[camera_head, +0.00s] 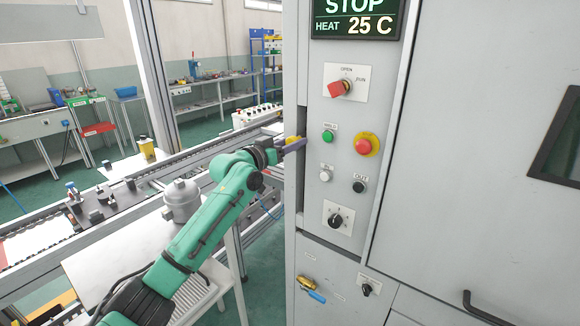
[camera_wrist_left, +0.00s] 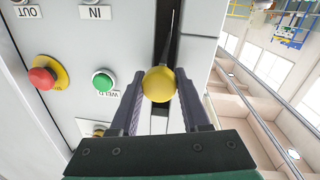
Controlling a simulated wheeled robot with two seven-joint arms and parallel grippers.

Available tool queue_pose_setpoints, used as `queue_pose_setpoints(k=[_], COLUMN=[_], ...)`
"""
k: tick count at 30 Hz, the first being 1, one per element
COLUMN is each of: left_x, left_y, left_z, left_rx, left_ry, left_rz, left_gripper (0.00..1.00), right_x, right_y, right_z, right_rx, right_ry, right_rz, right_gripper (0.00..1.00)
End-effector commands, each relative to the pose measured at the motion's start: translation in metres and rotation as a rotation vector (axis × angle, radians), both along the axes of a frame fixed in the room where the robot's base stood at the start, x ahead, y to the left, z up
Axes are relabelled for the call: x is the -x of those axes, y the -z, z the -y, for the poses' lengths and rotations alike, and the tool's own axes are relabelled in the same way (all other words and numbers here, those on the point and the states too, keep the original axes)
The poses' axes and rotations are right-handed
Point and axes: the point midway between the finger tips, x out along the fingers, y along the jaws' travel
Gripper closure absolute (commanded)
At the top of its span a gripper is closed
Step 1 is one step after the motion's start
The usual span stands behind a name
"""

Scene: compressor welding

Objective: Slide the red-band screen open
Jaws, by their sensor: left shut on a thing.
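My left gripper (camera_head: 296,145) reaches the left edge of the grey machine's control panel, at the height of the green button. In the left wrist view its two dark fingers (camera_wrist_left: 160,98) are closed on a round yellow knob (camera_wrist_left: 160,84), one finger on each side. The knob sits at a dark upright slot (camera_wrist_left: 169,35) along the panel's edge. I cannot make out a red band or the screen itself in either view. My right gripper is not in view.
The grey control panel (camera_head: 317,210) has a red switch (camera_head: 340,88), a green button (camera_head: 328,136) and a red stop button on yellow (camera_head: 366,144) close to the fingers. A grey compressor pot (camera_head: 182,201) stands on a white table under my left arm. A conveyor (camera_head: 110,190) runs behind.

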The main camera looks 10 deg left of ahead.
Motion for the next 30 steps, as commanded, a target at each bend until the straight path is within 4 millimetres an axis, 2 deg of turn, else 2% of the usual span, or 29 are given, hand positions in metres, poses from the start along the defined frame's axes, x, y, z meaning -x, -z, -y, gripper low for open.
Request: queue_pose_setpoints(k=[1,6,15,16,18,30], left_x=[-0.001,-0.001,-0.001,-0.001,-0.001,0.003], left_y=[-0.019,-0.040,-0.044,-0.044,-0.043,-0.040], left_z=[0.001,0.001,0.001,0.001,0.001,-0.002], left_rx=[0.002,0.001,0.000,0.000,0.000,0.000], left_ry=[0.002,0.002,0.002,0.002,0.002,0.002], left_rz=[0.007,0.007,0.005,0.005,0.005,0.002], left_gripper=[1.00,1.00,1.00,0.50,0.24,0.24], right_x=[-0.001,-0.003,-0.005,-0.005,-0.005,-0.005], right_y=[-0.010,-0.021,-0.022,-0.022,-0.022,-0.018], right_z=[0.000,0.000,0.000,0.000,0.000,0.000], right_rx=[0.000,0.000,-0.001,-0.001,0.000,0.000], right_ry=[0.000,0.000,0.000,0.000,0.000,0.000], right_rz=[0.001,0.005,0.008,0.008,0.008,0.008], right_gripper=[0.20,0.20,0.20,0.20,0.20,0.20])
